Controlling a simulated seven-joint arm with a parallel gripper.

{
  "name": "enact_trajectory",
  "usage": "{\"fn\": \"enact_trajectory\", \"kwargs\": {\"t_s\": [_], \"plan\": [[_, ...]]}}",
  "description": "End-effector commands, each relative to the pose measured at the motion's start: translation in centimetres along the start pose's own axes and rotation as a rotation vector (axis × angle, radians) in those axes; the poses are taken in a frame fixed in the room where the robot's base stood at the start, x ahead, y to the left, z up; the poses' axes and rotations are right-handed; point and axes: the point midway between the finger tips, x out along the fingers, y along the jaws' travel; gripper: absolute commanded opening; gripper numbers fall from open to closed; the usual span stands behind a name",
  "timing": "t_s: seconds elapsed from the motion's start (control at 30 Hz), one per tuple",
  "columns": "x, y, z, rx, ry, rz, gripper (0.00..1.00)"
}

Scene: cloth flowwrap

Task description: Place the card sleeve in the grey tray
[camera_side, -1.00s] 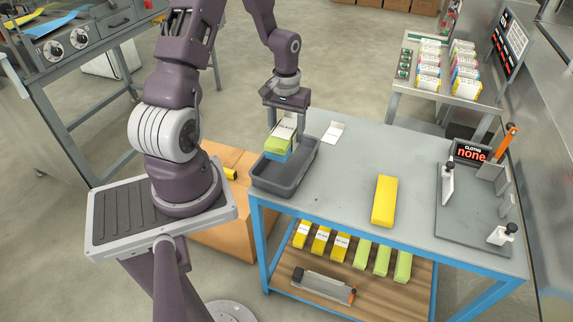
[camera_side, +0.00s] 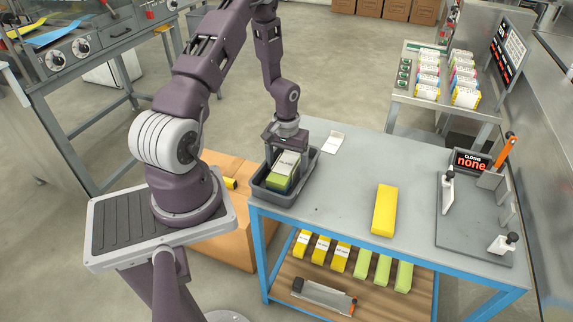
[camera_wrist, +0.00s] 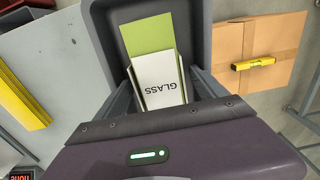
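The card sleeve (camera_side: 289,158) is white and marked GLASS. It wraps a green folded cloth (camera_side: 278,183), whose green end sticks out. The wrist view shows the sleeve (camera_wrist: 157,82) and the green cloth (camera_wrist: 147,36) too. They are down inside the grey tray (camera_side: 274,199), whose walls hide their lower part. My gripper (camera_side: 286,150) is above the tray with its fingers down inside. In the wrist view my gripper (camera_wrist: 160,72) has one finger along each side of the sleeve, and the tips appear to touch it.
A yellow block (camera_side: 384,210) lies on the grey table (camera_side: 345,185) right of the tray, with clear table between. A small white card (camera_side: 333,141) lies behind the tray. A grey fixture (camera_side: 470,225) stands at the right. A cardboard box (camera_side: 225,235) is beside the table's left end.

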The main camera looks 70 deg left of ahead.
Motion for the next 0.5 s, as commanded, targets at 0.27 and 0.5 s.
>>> {"fn": "enact_trajectory", "kwargs": {"t_s": [0.27,0.5], "plan": [[-0.2,0.0,0.0,0.0,0.0,0.0,0.81],[-4.0,0.0,-0.1,0.0,0.005,0.001,0.81]]}}
